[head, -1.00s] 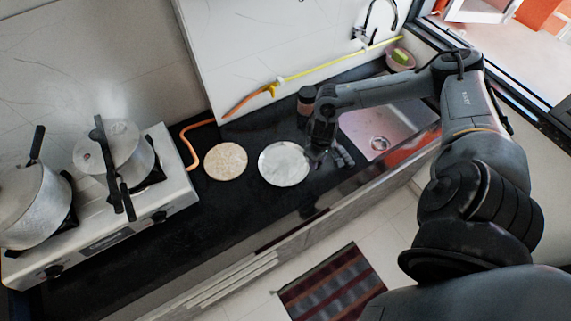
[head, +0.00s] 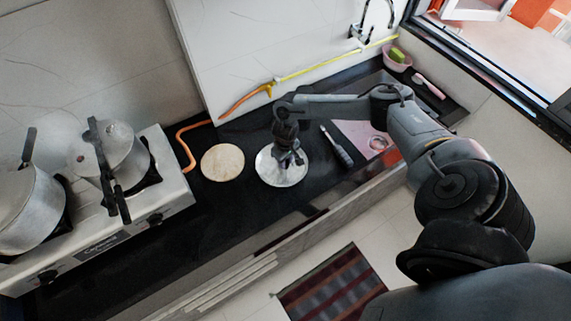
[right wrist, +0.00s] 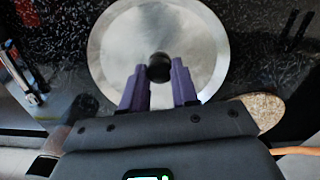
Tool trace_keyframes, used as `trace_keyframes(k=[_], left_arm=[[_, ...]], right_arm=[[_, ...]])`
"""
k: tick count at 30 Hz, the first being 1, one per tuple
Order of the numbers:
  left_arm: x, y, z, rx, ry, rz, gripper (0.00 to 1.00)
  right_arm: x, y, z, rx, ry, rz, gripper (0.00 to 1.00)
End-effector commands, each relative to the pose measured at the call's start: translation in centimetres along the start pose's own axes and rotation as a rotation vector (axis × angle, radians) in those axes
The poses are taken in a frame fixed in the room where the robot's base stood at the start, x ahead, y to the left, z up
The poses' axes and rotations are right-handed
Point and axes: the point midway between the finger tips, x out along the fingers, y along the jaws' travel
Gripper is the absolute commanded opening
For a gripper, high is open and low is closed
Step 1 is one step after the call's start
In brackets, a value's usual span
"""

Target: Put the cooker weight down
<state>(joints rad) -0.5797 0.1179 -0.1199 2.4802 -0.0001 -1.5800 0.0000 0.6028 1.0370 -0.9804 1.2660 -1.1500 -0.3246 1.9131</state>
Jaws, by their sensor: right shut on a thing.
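My right gripper (head: 289,160) is over the round silver plate (head: 270,177) on the black counter. In the right wrist view, the purple fingers of my right gripper (right wrist: 160,78) are shut on a small black cooker weight (right wrist: 158,66). The weight is seen against the plate (right wrist: 120,40); I cannot tell whether it touches it. The weight is hidden or too small to make out in the head view. A pressure cooker (head: 112,150) with a dark handle stands on the stove at left. My left gripper is not in view.
A round wooden board (head: 222,162) lies left of the plate. The stove (head: 175,190) and a second pot (head: 32,210) are at left. A pink bowl (head: 397,60) is at the back right.

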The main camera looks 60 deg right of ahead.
Motion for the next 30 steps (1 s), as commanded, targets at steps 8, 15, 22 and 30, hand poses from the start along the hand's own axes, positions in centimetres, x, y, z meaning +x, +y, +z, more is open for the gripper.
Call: trace_keyframes(k=[8,15,22,30], left_arm=[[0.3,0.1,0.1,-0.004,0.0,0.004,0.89],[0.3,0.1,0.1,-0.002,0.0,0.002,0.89],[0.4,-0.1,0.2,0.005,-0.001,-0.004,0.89],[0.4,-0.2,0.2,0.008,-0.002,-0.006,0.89]], right_arm=[[2.6,0.0,0.1,0.0,-0.001,0.0,0.0],[2.6,0.0,0.0,0.0,0.0,0.0,0.0],[2.8,0.0,0.1,0.0,0.0,0.0,0.47],[2.7,0.0,0.1,0.0,0.0,0.0,0.54]])
